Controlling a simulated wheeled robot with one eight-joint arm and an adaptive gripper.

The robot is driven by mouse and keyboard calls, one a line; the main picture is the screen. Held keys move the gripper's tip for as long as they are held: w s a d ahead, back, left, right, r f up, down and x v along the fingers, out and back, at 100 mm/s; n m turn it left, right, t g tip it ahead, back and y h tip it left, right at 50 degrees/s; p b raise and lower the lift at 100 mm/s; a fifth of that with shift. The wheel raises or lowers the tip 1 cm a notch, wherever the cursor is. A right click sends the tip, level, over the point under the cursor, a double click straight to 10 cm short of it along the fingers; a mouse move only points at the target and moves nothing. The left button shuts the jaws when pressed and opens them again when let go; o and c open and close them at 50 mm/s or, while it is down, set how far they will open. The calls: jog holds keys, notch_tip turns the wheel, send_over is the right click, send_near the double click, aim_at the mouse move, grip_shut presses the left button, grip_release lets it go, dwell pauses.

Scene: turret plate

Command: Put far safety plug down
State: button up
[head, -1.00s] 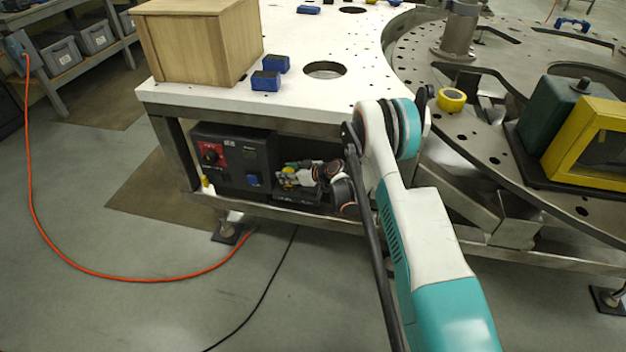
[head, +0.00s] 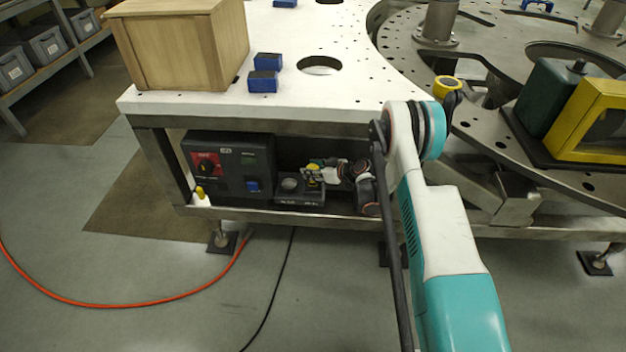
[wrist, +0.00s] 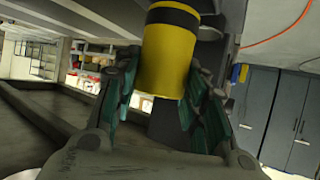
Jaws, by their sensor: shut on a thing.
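My gripper (head: 315,172) is inside the open bay under the white table top, over the right part of a small dark holder (head: 300,197). It is shut on the safety plug, a yellow cylinder with a black band that fills the top middle of the wrist view (wrist: 168,55). Green-padded fingers sit on both sides of it. In the head view only a little yellow of the plug shows by the fingers. The holder has a round grey opening on its left and pale labels on its front. I cannot tell whether the plug touches the holder.
A black control box (head: 228,165) with a red switch panel stands just left of the holder. A small yellow piece (head: 200,192) is at its left. The table top (head: 340,100) is close above my wrist, and a shelf edge (head: 300,212) runs below.

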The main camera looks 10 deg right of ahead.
notch_tip(320, 180, down, 4)
jog(key=shift+r+b, duration=0.2)
jog(key=shift+b, duration=0.45)
jog(key=shift+r, duration=0.1)
jog(key=o, duration=1.1)
jog(key=shift+o, duration=0.2)
